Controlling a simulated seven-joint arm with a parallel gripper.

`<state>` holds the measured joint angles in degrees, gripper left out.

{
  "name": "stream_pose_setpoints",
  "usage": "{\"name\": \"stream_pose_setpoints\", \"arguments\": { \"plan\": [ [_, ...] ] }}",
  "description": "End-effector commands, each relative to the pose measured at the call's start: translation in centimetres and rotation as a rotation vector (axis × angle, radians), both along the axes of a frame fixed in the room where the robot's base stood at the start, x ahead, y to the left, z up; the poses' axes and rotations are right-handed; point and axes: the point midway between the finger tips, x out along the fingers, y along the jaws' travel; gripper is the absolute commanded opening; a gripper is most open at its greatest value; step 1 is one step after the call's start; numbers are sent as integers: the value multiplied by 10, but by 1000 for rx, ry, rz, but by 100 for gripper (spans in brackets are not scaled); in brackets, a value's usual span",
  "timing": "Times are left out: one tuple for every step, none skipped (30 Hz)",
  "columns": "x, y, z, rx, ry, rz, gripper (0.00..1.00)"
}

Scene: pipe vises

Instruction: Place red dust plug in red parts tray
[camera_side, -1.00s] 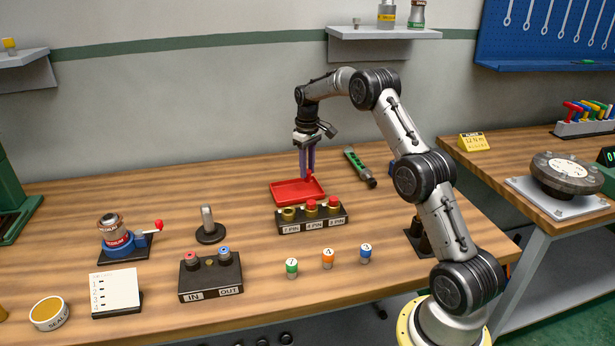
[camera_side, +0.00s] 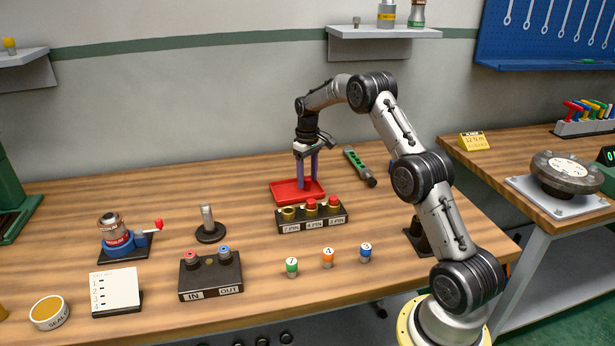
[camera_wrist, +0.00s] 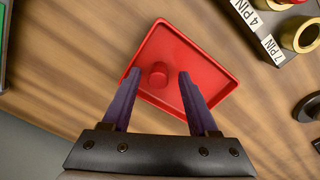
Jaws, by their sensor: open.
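The red dust plug (camera_wrist: 158,75) is a short red cylinder on the floor of the red parts tray (camera_wrist: 215,72). The tray also shows in the side view (camera_side: 283,197), at the back middle of the bench. My gripper (camera_side: 307,186) points down over the tray with its purple fingers apart. In the wrist view my gripper (camera_wrist: 158,78) has a finger on each side of the plug, with a gap on both sides. In the side view the plug cannot be made out clearly between the fingers.
The pin connector block (camera_side: 312,219) stands just in front of the tray, with red plugs on two sockets and the left socket bare. A green and black tool (camera_side: 359,167) lies to the right. Numbered caps (camera_side: 328,257) stand nearer the front edge.

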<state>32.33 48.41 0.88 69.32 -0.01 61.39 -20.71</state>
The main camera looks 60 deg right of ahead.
Motion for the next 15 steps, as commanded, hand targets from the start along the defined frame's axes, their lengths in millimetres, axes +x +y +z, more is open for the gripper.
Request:
{"name": "stream_pose_setpoints", "arguments": {
  "plan": [
    [0,0,0,0,0,0,60],
    [0,0,1,0,0,0,60],
    [0,0,3,0,-1,0,60],
    [0,0,5,0,-1,0,60],
    [0,0,7,-1,-2,0,60],
    [1,0,12,-2,-4,0,60],
    [1,-1,17,-3,-4,0,60],
    [1,0,21,-3,-4,0,60],
    [1,0,28,-3,-4,0,60],
    [1,0,34,-3,-4,0,60],
    [1,-1,41,-3,-4,0,60],
    [1,-1,49,-3,-4,0,60],
    [1,0,56,-3,-4,0,60],
    [1,-1,62,-3,-4,0,60],
    [1,0,70,-3,-4,0,60]
  ]
}}
